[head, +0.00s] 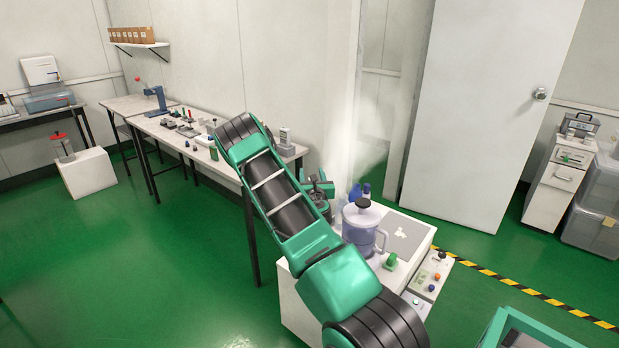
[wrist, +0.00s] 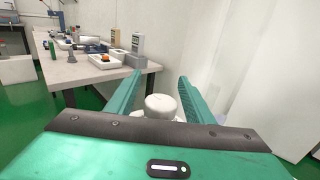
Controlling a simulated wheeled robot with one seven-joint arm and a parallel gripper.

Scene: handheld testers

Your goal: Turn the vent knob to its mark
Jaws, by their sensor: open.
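A white, round, knob-like thing with a domed top (wrist: 161,106) shows in the wrist view, between the two green fingers of my gripper (wrist: 159,78). It looks to be the vent knob, but no mark on it can be made out. The fingers are open, with a gap on each side of it; contact cannot be told. Its lower part is hidden by my gripper's body. In the head view my gripper (head: 322,188) is small and partly hidden by my arm, behind the jug, and the knob cannot be picked out. Pale mist (head: 367,135) hangs just behind there.
A bluish clear jug with a dark lid (head: 361,228) stands on a white cabinet (head: 412,226), near my arm. Blue bottles (head: 355,193) are behind it. A control box with buttons (head: 432,275) is at the cabinet's right. A long bench (head: 168,131) holds small devices. Green floor is open at left.

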